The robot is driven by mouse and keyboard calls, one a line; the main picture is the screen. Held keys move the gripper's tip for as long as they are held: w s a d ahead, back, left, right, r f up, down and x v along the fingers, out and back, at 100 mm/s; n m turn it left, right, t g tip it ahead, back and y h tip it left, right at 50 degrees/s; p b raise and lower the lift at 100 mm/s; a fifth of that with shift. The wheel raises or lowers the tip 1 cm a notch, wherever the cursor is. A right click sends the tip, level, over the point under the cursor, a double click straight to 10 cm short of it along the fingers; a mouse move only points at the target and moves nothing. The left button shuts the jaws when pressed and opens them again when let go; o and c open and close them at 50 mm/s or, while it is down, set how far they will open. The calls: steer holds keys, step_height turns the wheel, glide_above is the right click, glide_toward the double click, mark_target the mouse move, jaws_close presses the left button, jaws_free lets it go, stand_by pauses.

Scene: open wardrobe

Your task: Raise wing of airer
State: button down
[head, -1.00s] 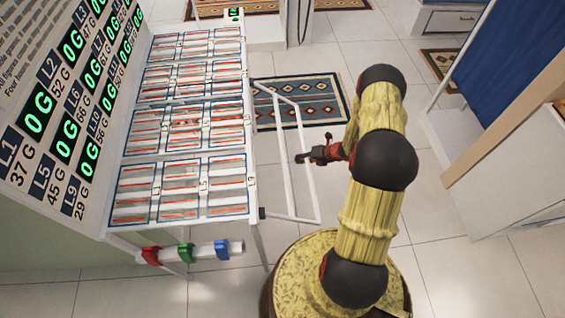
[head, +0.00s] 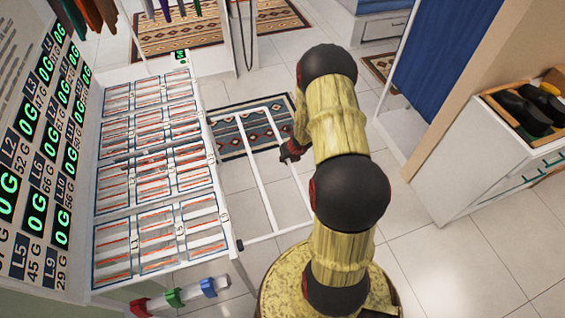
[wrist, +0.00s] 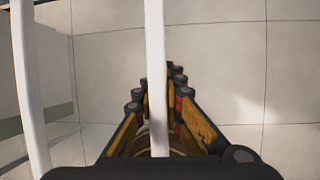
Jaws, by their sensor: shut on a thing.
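The airer (head: 217,200) stands at left in the head view, its top split into numbered panels with red lines. Its wing (head: 258,175), a white frame of thin bars, sticks out from the airer's right side. My gripper (head: 291,150) is at the wing's outer bar, partly hidden by my arm. In the wrist view, a white bar (wrist: 155,50) passes between the fingers of my gripper (wrist: 160,88), which is shut on it. A second white bar (wrist: 28,90) runs at the left, apart from the fingers.
Red, green and blue clips (head: 174,297) sit on a rail at the airer's front. A sign with green readouts (head: 38,170) is on the left. A patterned rug (head: 240,140) lies under the wing. A white cabinet (head: 470,150) with shoes stands at right; tiled floor between is clear.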

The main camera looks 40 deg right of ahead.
steer(key=shift+d+r, duration=0.2)
steer(key=shift+r, duration=0.35)
steer(key=shift+d+r, duration=0.1)
steer(key=shift+d, duration=0.05)
steer(key=c, duration=2.1)
jaws_free()
steer(key=shift+d, duration=0.1)
steer(key=shift+o, duration=1.3)
steer(key=shift+s, duration=0.1)
steer(key=shift+a, duration=0.2)
steer(key=v, duration=1.2)
